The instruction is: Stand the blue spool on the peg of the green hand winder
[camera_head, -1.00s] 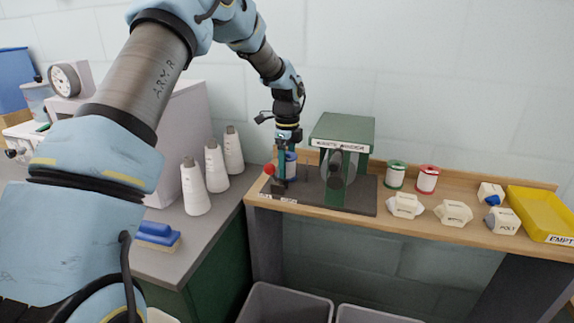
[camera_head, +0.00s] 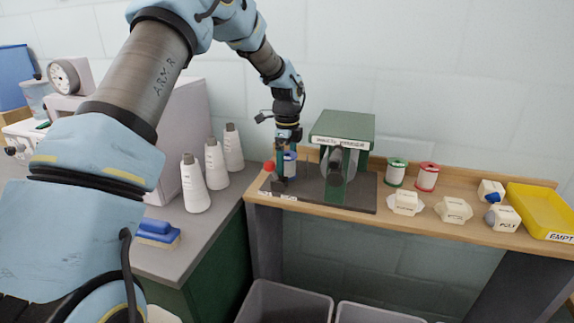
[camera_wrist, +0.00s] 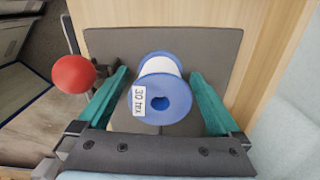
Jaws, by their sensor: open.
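The blue spool (camera_wrist: 165,98), with blue flanges, a white wound body and a "30 tex" label, stands over the dark base plate of the green hand winder (camera_head: 342,133). It also shows in the head view (camera_head: 290,165) at the plate's left part. My gripper (camera_wrist: 160,103) is open, with one teal finger on each side of the spool and visible gaps between. The spool's centre hole faces the wrist camera and looks dark. The peg cannot be made out, so I cannot tell whether the spool sits on it. The winder's red knob (camera_wrist: 73,74) is left of my gripper.
Green (camera_head: 396,173) and red (camera_head: 427,178) spools stand right of the winder on the wooden bench. Several pale blocks and a yellow tray (camera_head: 545,215) lie farther right. White cones (camera_head: 194,185) stand on the grey counter at left. Grey bins are below.

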